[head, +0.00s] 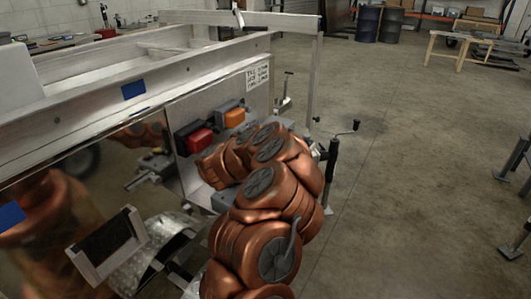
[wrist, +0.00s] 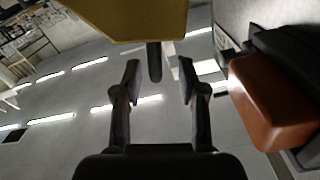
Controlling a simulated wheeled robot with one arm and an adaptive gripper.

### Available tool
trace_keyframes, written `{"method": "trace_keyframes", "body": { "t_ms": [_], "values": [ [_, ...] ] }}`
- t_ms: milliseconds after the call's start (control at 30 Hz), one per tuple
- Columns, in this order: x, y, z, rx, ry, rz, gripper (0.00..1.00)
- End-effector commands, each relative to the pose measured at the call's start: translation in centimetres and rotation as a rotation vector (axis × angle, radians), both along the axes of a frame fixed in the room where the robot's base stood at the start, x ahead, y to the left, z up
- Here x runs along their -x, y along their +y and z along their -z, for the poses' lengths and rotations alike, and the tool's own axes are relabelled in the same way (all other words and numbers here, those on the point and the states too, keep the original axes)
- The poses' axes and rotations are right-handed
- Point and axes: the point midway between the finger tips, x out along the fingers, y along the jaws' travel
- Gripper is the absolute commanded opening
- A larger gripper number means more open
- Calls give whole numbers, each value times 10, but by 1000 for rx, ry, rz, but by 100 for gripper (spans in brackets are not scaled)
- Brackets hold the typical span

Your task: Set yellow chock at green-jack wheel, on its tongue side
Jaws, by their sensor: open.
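In the wrist view my gripper (wrist: 158,68) is open, its two dark fingers apart with nothing held between them. A yellow block (wrist: 130,16), probably the yellow chock, fills the top edge just beyond the fingertips, partly cut off. In the head view an orange-yellow block (head: 235,117) sits beside a red block (head: 199,139) at the trailer's front panel; the former may be the same chock. My copper arm reaches towards them and hides my gripper there.
The aluminium trailer (head: 150,77) fills the left. An orange-red block (wrist: 270,100) is close on the right of the wrist view. A crank-handled jack (head: 342,131) stands beyond my arm. Dark stands (head: 515,155) are at the right edge. Floor between is clear.

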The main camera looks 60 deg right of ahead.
Motion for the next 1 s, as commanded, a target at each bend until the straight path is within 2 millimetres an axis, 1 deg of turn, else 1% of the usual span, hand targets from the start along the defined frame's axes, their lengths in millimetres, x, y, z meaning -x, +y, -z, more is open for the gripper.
{"method": "trace_keyframes", "body": {
  "t_ms": [267,400,500,700,733,767,1000],
  "values": [
    [1,-30,6,2,1,4,41],
    [1,-43,5,4,0,4,41],
    [0,-47,5,2,0,3,41],
    [0,-48,6,1,-1,0,41],
    [0,-48,6,1,-1,0,40],
    [0,-48,6,1,-1,0,37],
    [0,-48,6,1,-1,1,12]
  ]
}}
